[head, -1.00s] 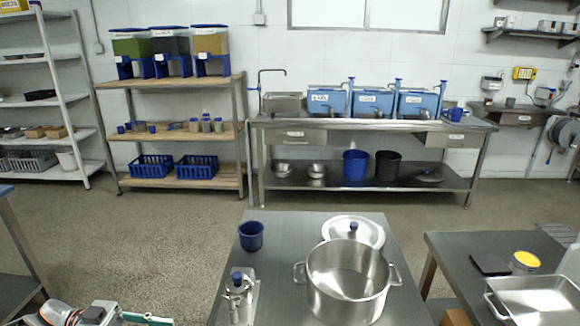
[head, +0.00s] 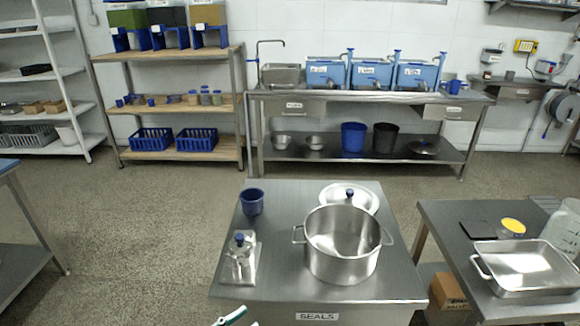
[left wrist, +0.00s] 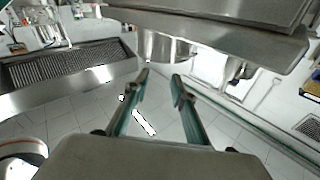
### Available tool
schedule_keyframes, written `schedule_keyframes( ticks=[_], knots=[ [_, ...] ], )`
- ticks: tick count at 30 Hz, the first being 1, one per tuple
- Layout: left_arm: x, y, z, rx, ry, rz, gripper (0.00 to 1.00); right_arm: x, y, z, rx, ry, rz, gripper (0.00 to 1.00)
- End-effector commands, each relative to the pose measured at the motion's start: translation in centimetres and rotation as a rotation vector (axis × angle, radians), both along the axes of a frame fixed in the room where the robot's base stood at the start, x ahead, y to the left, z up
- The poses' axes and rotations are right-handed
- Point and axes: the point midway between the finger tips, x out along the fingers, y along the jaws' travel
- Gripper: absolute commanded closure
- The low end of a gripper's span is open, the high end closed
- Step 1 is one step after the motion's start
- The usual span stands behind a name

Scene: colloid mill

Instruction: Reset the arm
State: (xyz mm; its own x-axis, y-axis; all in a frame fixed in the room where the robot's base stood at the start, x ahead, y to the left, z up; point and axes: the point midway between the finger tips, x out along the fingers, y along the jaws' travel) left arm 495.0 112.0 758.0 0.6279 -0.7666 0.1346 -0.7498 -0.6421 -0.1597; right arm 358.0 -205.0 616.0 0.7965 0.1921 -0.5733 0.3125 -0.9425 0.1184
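The task names no object besides my arm. In the left wrist view my left gripper (left wrist: 160,85) is open, with its two green-edged fingers apart and nothing between them. Pale floor tiles show between and below the fingers. In the head view only a small green and white tip shows at the bottom edge, in front of the steel table (head: 285,215) labelled SEALS; I cannot tell which arm it belongs to. My right gripper is not identifiable in either view.
On the table stand a large steel pot (head: 343,262), a lid (head: 335,192), a blue cup (head: 251,203) and a small steel vessel (head: 240,258). A side table (head: 440,222) with a tray (head: 530,262) is at right.

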Motion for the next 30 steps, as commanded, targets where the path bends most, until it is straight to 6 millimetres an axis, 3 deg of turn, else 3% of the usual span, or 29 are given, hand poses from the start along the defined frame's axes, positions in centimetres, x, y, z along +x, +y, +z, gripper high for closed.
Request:
schedule_keyframes(
  ticks=[2, 7, 12, 15, 20, 30],
  knots=[
    [-0.9, 0.0, -1.4, 0.018, 0.068, 0.136, 0.75, -0.3, 0.1, 0.1, 0.002, 0.005, 0.001, 0.60],
    [-3.8, 2.7, -5.8, 0.128, 0.265, 0.391, 0.75, -0.6, 0.3, 0.3, 0.007, 0.009, 0.002, 0.60],
    [-9.0, 6.2, -10.5, 0.265, 0.491, 0.549, 0.75, -0.5, 0.3, 0.5, 0.009, 0.008, 0.001, 0.60],
    [-11.8, 7.8, -12.3, 0.329, 0.588, 0.593, 0.75, -0.6, 0.3, 0.5, 0.009, 0.010, 0.001, 0.60],
    [-14.1, 8.9, -13.5, 0.378, 0.661, 0.617, 0.75, -0.7, 0.3, 0.3, 0.009, 0.014, 0.001, 0.60],
    [-14.3, 9.0, -13.7, 0.384, 0.666, 0.616, 0.75, -0.6, 0.3, 0.2, 0.008, 0.015, 0.001, 0.60]
  ],
)
